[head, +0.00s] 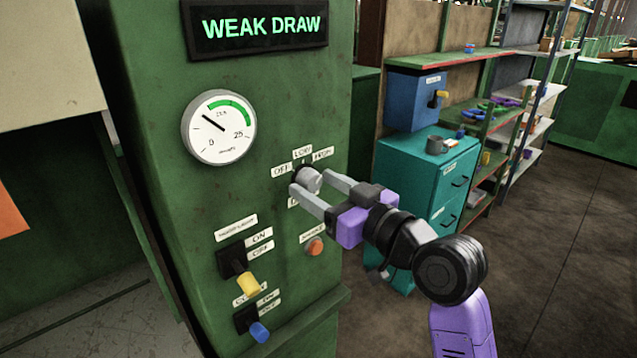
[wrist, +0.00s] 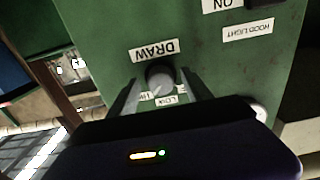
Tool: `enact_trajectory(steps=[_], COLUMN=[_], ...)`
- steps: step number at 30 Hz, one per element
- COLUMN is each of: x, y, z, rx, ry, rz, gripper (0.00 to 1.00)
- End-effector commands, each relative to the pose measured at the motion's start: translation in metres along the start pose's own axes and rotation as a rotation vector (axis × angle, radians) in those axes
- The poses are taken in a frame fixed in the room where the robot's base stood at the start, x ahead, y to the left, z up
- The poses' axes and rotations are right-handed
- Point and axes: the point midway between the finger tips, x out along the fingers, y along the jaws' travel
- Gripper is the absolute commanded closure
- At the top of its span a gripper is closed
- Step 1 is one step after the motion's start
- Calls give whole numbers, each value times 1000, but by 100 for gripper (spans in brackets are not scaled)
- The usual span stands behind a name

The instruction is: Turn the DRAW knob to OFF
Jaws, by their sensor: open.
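The DRAW knob (head: 309,179) is a round grey knob on the front of the green cabinet. Labels OFF, LOW and HIGH are set around its top, with OFF (head: 281,170) at its left. My gripper (head: 308,190) is open, with its two fingers on either side of the knob; whether they touch it I cannot tell. In the wrist view the knob (wrist: 160,78) shows upside down between the fingertips, below the DRAW label (wrist: 154,50). The fingers partly hide the labels, and the knob's pointer direction is not clear.
A lit sign (head: 262,26) reads WEAK DRAW above a round gauge (head: 219,126). Below are a yellow-handled switch (head: 247,284), a blue-handled switch (head: 259,331) and an orange button (head: 315,247). A teal drawer cabinet (head: 430,170) stands behind my arm. The floor at right is clear.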

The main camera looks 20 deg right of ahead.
Motion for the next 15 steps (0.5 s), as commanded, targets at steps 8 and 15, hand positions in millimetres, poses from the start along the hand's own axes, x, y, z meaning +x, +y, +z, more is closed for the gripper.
enact_trajectory(steps=[8,15], x=[1,1], y=[0,0], z=[0,0], rx=[0,0], ry=[1,1], rz=[0,0], gripper=[44,91])
